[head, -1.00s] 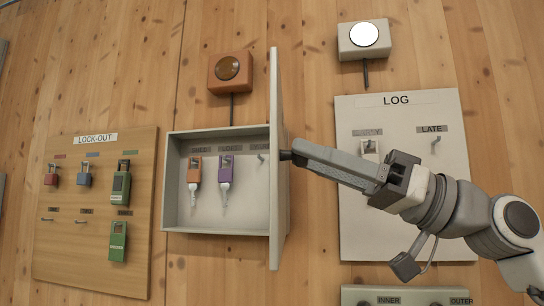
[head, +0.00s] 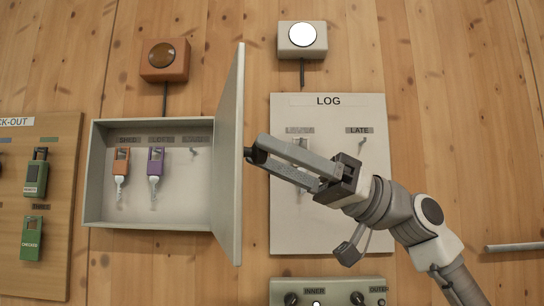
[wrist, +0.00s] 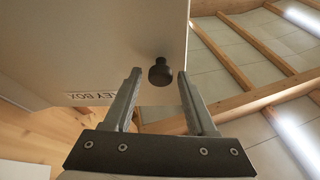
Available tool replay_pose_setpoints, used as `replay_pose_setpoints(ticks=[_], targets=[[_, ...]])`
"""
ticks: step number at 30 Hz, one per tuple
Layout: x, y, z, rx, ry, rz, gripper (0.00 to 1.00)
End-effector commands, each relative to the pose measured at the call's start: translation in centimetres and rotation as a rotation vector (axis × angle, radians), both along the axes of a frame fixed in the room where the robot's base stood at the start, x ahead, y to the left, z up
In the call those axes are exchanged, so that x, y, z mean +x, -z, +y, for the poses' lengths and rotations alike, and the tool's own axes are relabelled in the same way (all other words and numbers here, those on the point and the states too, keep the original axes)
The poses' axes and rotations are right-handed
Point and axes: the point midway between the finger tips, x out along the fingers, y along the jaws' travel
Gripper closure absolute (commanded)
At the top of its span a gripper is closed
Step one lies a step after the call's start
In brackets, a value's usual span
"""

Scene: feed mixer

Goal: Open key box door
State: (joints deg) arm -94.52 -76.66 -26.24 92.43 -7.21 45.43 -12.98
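The grey key box (head: 88,180) is on the wooden wall at left centre in the head view. Its door (head: 228,160) stands swung out at the box's right side, and its inner face and the interior are visible. In the wrist view the door's outer face (wrist: 110,40) shows part of a "KEY BOX" label and a dark round knob (wrist: 160,72). My gripper (head: 256,150) is to the right of the door, at the knob. In the wrist view its fingers (wrist: 158,80) are apart, with the knob between the tips and gaps at both sides.
Orange (head: 121,160) and purple (head: 156,160) tagged keys hang inside the box. A white LOG board (head: 330,225) is behind my arm. A lock-out board (head: 60,230) is at left, and a knob panel (head: 335,290) below. An orange lamp box (head: 165,60) is above.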

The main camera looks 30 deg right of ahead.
Motion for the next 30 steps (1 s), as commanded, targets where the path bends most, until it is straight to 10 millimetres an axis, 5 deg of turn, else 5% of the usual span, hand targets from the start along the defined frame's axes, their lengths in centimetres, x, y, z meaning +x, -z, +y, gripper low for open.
replay_pose_setpoints(ticks=[17,30], targets=[[-0.2,0.3,-0.6,0.000,0.001,0.001,0.33],[-3.2,4.1,-9.2,0.003,0.004,0.002,0.33]])
